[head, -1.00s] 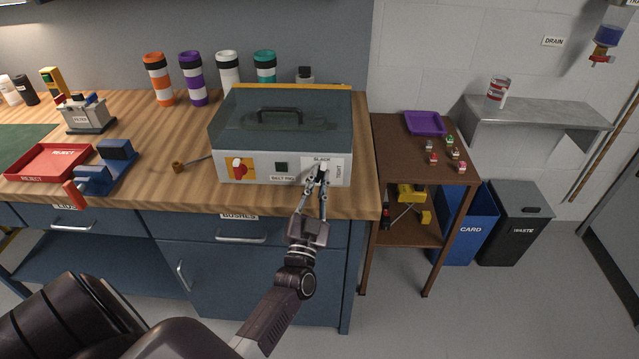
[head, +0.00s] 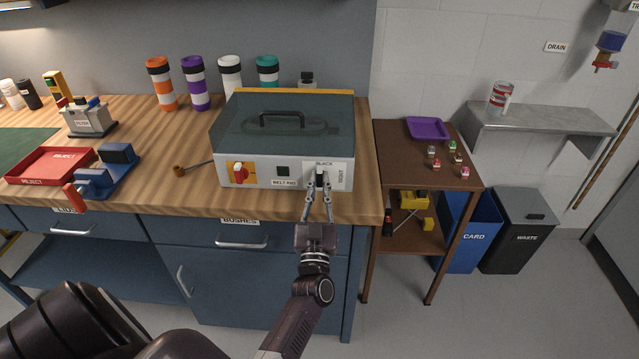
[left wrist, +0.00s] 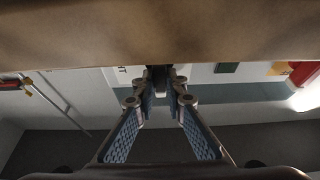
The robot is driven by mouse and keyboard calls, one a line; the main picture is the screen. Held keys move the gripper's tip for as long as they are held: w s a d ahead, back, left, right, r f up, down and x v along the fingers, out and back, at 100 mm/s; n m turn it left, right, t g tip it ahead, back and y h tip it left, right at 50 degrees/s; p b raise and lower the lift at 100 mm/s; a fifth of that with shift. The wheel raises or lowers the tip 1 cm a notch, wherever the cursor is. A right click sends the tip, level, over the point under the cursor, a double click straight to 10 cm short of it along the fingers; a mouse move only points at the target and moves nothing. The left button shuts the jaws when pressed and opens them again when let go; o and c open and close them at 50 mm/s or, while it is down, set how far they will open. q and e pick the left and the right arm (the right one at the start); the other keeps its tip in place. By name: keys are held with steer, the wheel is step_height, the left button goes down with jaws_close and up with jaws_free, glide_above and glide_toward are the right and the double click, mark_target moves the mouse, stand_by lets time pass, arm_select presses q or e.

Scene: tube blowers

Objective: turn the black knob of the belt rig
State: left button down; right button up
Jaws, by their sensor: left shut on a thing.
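The belt rig (head: 283,143) is a grey box with a dark see-through lid and a black handle, standing on the wooden bench. Its black knob (head: 320,175) is at the right of the front panel, under a label reading SLACK. My left gripper (head: 319,184) reaches the panel from the front, with its fingers closed on the knob from both sides. In the left wrist view the dark knob (left wrist: 159,76) sits between the fingertips, and the gripper (left wrist: 160,88) partly hides it. My right gripper is not in view.
A red switch (head: 239,173) on a yellow plate and a dark square button (head: 282,170) share the panel. A brown pipe-like tool (head: 181,169) lies left of the rig. A brown side table (head: 460,181) stands to the right. The bench front edge lies below my fingers.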

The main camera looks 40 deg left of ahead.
arm_select(q)
steer(key=shift+f, duration=0.2)
steer(key=c, duration=2)
jaws_free()
steer(key=shift+c, duration=0.2)
steer(key=shift+o, duration=0.4)
steer(key=shift+r, duration=0.1)
steer(key=v, duration=0.7)
steer(key=shift+s+d, duration=0.15)
steer(key=shift+s, duration=0.1)
